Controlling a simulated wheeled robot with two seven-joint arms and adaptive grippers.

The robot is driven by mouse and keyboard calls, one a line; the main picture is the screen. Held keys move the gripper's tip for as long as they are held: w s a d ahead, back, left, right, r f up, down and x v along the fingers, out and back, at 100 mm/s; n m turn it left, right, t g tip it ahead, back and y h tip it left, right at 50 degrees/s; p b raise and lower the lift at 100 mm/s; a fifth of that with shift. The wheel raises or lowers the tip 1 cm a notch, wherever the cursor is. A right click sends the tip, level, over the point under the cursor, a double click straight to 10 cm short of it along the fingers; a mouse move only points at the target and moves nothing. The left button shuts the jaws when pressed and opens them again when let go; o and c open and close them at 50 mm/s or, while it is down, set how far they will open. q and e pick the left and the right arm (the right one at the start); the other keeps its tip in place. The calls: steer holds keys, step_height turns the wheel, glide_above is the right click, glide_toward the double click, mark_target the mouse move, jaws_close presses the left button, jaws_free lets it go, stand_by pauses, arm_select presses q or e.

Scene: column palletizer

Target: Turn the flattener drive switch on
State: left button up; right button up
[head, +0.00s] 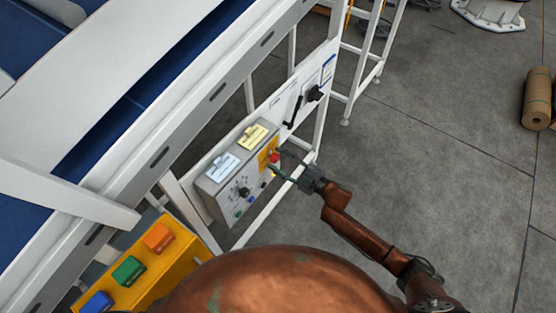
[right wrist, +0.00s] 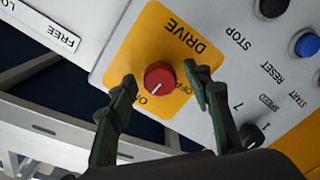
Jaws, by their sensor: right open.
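The flattener drive switch is a red round knob (right wrist: 160,76) on a yellow plate marked DRIVE (right wrist: 150,35). Its white mark points down and left in the right wrist view, toward lettering that starts with O; an OFF label lies below right of the knob. In the head view the red knob (head: 274,157) is at the right end of the grey control box (head: 214,190). My right gripper (right wrist: 160,80) is open, with one finger on each side of the knob and visible gaps between. It also shows in the head view (head: 284,163). My left gripper is out of view.
STOP, RESET and START controls, including a blue button (right wrist: 307,45), lie right of the yellow plate. A yellow box (head: 185,255) with orange, green and blue buttons stands at lower left. A black lever (head: 293,112) is behind the control box.

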steer(key=v, duration=1.1)
steer(key=shift+s+d, duration=0.2)
steer(key=shift+d, duration=0.1)
